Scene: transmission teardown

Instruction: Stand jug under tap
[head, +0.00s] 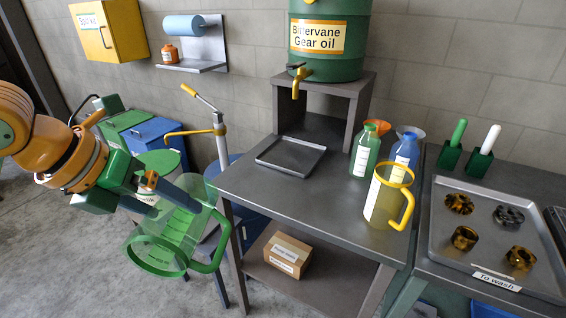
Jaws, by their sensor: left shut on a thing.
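My left gripper (150,187) is shut on a clear green jug (178,232) with a green handle. The jug hangs in the air left of the bench, tilted, with its thick green ring low and toward me. A yellow tap (298,82) sticks out of the front of a green drum (327,38) labelled "Bittervane Gear oil". The drum stands on a grey raised stand (312,85) on the bench. A second clear jug with a yellow rim and handle (388,198) stands upright at the bench's right. My right gripper is out of view.
A shallow grey tray (291,156) lies on the bench (300,200), in front of the stand. Green (364,152) and blue (404,152) bottles stand at the right. A hand pump (218,130) rises beside the bench's left edge. A parts tray (465,262) lies far right. The bench's front middle is clear.

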